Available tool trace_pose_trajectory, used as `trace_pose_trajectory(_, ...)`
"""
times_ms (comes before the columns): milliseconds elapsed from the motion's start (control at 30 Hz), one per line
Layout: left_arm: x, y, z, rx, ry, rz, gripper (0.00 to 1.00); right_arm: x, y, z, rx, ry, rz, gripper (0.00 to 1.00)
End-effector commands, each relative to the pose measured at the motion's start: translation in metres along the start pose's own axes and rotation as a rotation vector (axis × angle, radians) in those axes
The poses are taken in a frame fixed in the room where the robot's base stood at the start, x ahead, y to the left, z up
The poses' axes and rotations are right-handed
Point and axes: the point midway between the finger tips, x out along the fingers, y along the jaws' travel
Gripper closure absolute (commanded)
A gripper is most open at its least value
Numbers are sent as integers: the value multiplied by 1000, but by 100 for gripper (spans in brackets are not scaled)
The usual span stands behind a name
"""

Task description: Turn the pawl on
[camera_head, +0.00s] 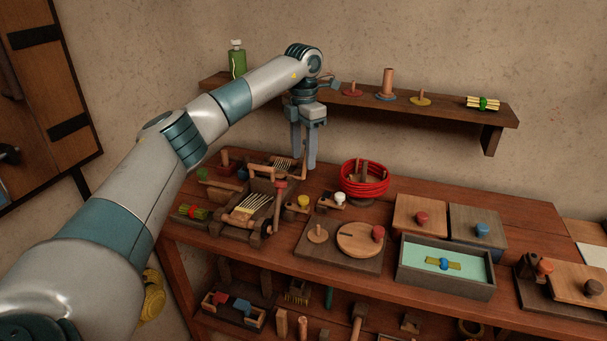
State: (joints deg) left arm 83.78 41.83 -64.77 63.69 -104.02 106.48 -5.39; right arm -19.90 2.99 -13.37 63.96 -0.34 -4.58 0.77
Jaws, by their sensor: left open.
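I cannot tell for certain which part is the pawl. A wooden winding device (250,212) with pale strings and a crank stands at the left of the bench. Beside it are a small block with a yellow knob (304,201) and one with a white knob (340,197). My left gripper (304,158) is open and empty, fingers pointing down, over the back of the bench behind the device. It hides part of what lies behind it. My right gripper is out of view.
A red coiled bowl (364,180) stands right of the gripper. A round wooden disc on a board (359,239), lidded boxes (419,217) and a grey tray (446,284) fill the bench's right. A wall shelf (444,112) hangs behind. Little free room shows around the device.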

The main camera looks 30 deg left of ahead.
Motion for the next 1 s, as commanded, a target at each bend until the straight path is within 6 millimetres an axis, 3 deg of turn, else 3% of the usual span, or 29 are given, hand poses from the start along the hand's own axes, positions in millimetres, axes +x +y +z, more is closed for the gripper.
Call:
trace_pose_trajectory(33,-8,0,0,0,-2,0,55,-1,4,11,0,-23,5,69)
trace_pose_trajectory(333,-41,0,0,0,0,-1,55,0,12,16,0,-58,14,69)
trace_pose_trajectory(1000,-45,0,0,0,0,-1,55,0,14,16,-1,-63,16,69)
